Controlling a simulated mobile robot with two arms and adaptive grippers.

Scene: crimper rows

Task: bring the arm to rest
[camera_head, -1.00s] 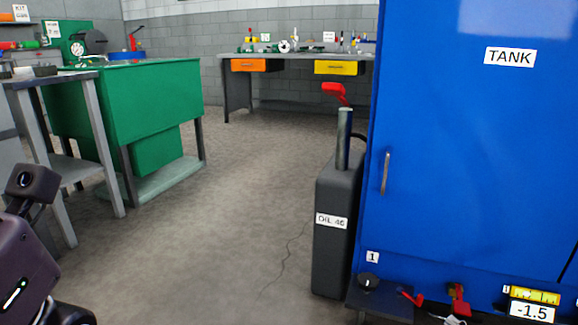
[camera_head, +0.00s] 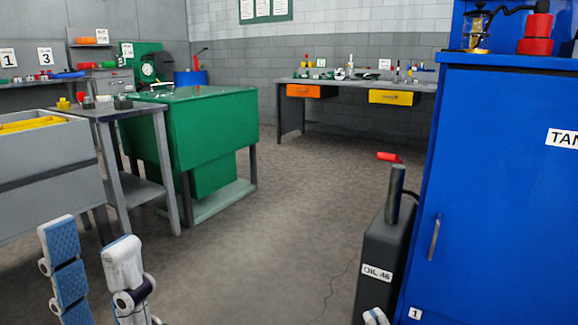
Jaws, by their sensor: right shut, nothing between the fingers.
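My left gripper (camera_head: 88,236) stands at the lower left of the head view, fingers pointing up. Its two white fingers, one showing blue pads, are spread apart with nothing between them. My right gripper (camera_head: 375,317) shows only as a small white tip at the bottom edge, in front of the dark oil can. It is shut and empty; the rest of it is below the picture. Neither gripper is seen holding anything.
A dark oil can (camera_head: 381,262) stands against the blue tank cabinet (camera_head: 490,200) at right. Open floor (camera_head: 290,225) lies between.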

